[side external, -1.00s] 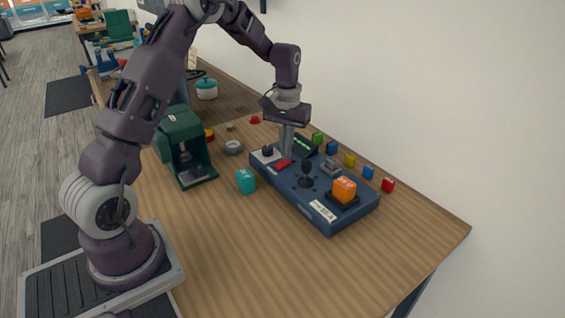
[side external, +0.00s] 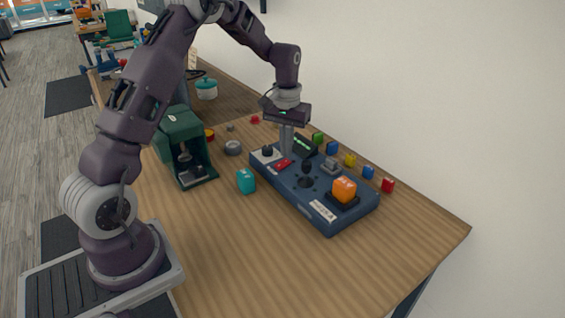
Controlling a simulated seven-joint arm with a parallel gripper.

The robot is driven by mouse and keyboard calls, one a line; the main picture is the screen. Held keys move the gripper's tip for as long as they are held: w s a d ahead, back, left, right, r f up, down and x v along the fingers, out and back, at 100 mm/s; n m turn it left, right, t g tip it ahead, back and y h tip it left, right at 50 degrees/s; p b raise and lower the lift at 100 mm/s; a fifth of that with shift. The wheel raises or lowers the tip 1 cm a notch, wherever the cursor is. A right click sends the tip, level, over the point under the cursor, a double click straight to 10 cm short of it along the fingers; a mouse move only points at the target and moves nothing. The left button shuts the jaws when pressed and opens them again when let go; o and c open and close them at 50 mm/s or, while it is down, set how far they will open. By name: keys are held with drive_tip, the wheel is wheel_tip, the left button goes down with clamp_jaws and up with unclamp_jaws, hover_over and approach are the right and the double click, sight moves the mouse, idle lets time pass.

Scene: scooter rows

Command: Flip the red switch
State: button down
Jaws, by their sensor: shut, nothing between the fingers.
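The red switch (side external: 283,164) sits on the blue control box (side external: 285,192), just in front of a white plate with a black knob. My gripper (side external: 287,152) points straight down over the box, its fingers together and empty. The fingertips are right beside or just above the red switch. I cannot tell from this angle whether they touch it. The switch's exact tilt is too small to make out.
The box also carries a black knob (side external: 267,150), a black joystick (side external: 306,172), a small green-lit screen (side external: 304,146) and an orange button (side external: 344,189). Small coloured cubes line the wall side. A teal cube (side external: 246,181) and a green machine (side external: 184,145) stand left. The front table is clear.

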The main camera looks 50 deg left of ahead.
sight(286, 161)
drive_tip(key=shift+f, duration=0.95)
idle(0.9)
drive_tip(key=shift+r, duration=3.5)
